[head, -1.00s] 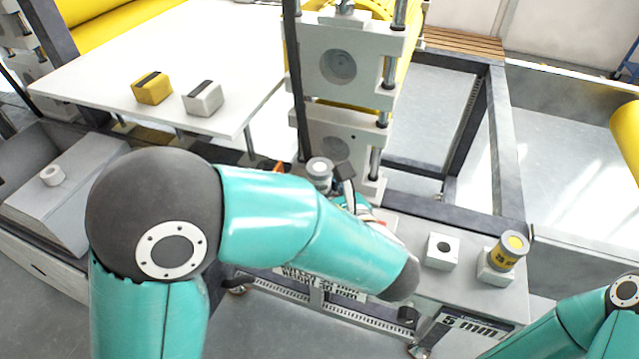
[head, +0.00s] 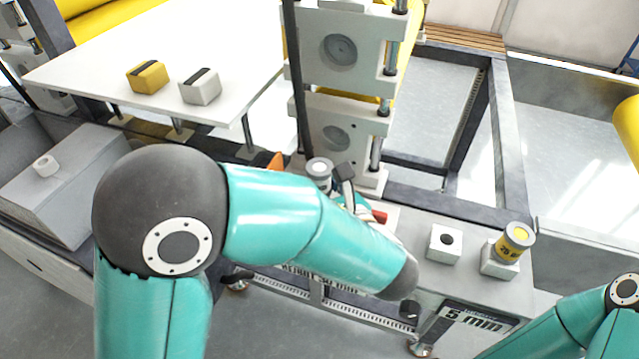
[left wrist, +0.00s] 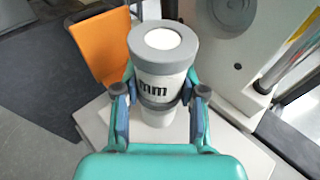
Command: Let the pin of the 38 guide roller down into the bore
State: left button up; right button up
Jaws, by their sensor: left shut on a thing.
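A roller (head: 319,171) with grey ends and a white middle is in my left gripper (head: 343,190), beside the foot of the upright plates. In the left wrist view the same roller (left wrist: 160,80) stands about upright between the fingers of my left gripper (left wrist: 158,100), which are shut on its sides. Its label shows "mm"; the number is turned out of sight. A pale block (left wrist: 105,118) lies under it. The roller's lower end, pin and bore are hidden, so I cannot tell whether the pin is in the bore. My right gripper is out of view.
A white block with an empty bore (head: 432,250) stands on the bench, beside a yellow-labelled roller (head: 516,238) on another block. Upright plates (head: 336,80) rise close behind my left gripper. An orange part (left wrist: 100,45) is near the roller. A white table (head: 130,45) holds two small blocks.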

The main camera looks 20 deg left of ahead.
aim_at(319, 168)
pick_arm(q)
jog(key=shift+f+b, duration=0.6)
jog(key=shift+f, duration=0.25)
jog(key=o, duration=1.3)
notch_tip(319, 168, up, 10)
jog(key=shift+s+f, duration=0.1)
